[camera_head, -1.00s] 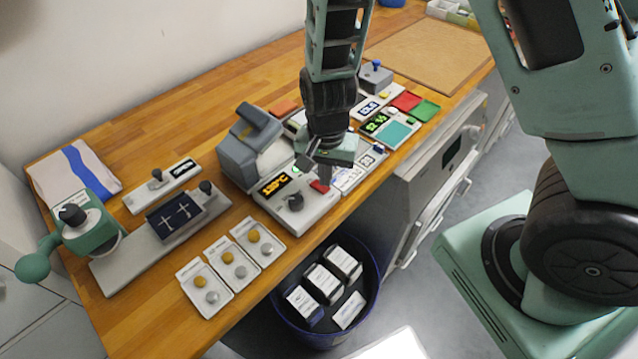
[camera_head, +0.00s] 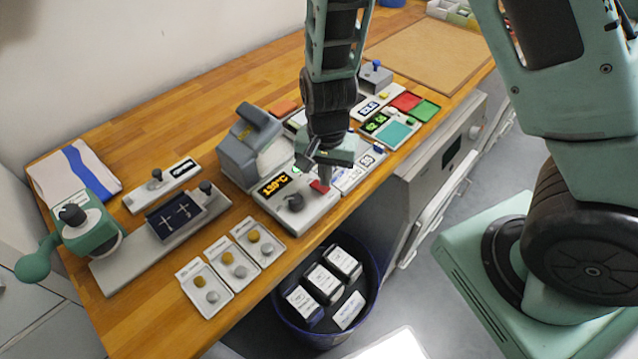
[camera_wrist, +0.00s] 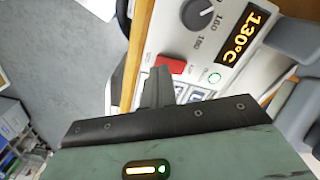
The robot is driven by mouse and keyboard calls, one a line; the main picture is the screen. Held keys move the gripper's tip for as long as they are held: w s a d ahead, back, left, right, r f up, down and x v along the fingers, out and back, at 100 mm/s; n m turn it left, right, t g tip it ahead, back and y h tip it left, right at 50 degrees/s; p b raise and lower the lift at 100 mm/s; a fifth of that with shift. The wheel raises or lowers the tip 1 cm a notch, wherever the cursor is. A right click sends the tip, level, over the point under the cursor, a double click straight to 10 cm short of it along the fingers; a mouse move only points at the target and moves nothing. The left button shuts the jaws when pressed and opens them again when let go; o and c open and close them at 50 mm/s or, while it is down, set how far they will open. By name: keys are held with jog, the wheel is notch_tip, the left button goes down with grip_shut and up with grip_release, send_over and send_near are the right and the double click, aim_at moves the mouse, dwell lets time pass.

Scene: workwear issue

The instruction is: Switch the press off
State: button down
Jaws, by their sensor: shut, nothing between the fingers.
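The press (camera_head: 240,155) is a grey machine with a raised upper part and a pale control panel at the table's front edge. Its display (camera_head: 273,186) glows orange and reads 130°C, also clear in the wrist view (camera_wrist: 245,35). A dark dial (camera_wrist: 200,16) sits beside the display. The red switch (camera_wrist: 173,68) is on the panel, with a lit green lamp (camera_wrist: 214,77) near it; the switch also shows in the head view (camera_head: 318,187). My gripper (camera_wrist: 157,82) is shut and empty, its tips right beside the red switch. I cannot tell whether they touch it.
Cards with yellow and grey knobs (camera_head: 228,262) lie left of the panel. A fixture with a green handle (camera_head: 85,225) stands further left. A device with a teal pad (camera_head: 395,133) is on the right. A dark blue bin (camera_head: 290,318) stands below the table edge.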

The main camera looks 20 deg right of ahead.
aim_at(323, 190)
jog(key=shift+f+b, duration=0.75)
jog(key=shift+f, duration=0.25)
dwell(0.7)
jog(key=shift+r, duration=0.1)
notch_tip(323, 190, up, 7)
jog(key=p, duration=0.7)
dwell(0.5)
jog(key=shift+s+a, duration=0.1)
jog(key=shift+a, duration=0.15)
jog(key=s+a+r+n+b, duration=0.3)
jog(key=s+r+n+b, duration=0.1)
jog(key=s+n, duration=0.3)
jog(key=s+a+r+n+b, duration=0.2)
jog(key=s+r+n+b, duration=0.2)
jog(key=s+n, duration=0.4)
jog(key=shift+s+a+r+y+b, duration=0.3)
jog(key=shift+s+a+r, duration=0.1)
jog(key=shift+s+r, duration=0.55)
